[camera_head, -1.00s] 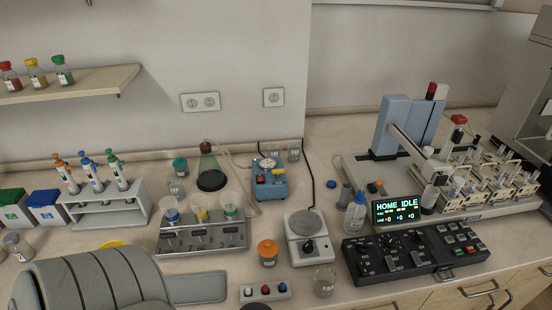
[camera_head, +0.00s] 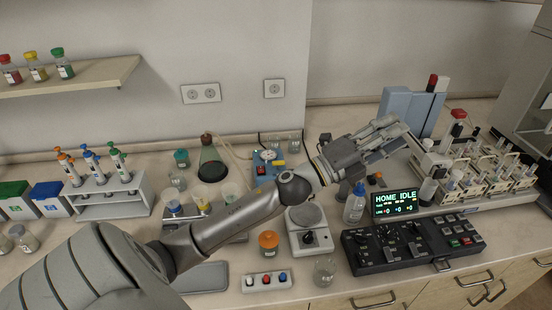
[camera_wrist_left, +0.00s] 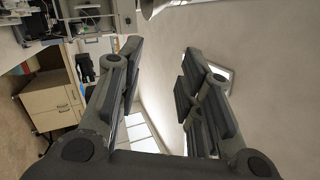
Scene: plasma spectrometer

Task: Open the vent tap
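The blue pump unit (camera_head: 263,170) stands at the back middle of the bench, with a round gauge on top. A small yellow part (camera_head: 280,163) shows at its right side; I cannot tell if this is the vent tap. My left arm covers part of the unit. A hose runs near it from the conical flask (camera_head: 213,165). My left gripper (camera_head: 392,132) is to the right of the unit, in front of the blue tower. It is open and empty; its fingers stand apart in the left wrist view (camera_wrist_left: 160,78). My right gripper is out of view.
An orange-capped jar (camera_head: 268,245) and a beaker (camera_head: 324,271) stand in front.

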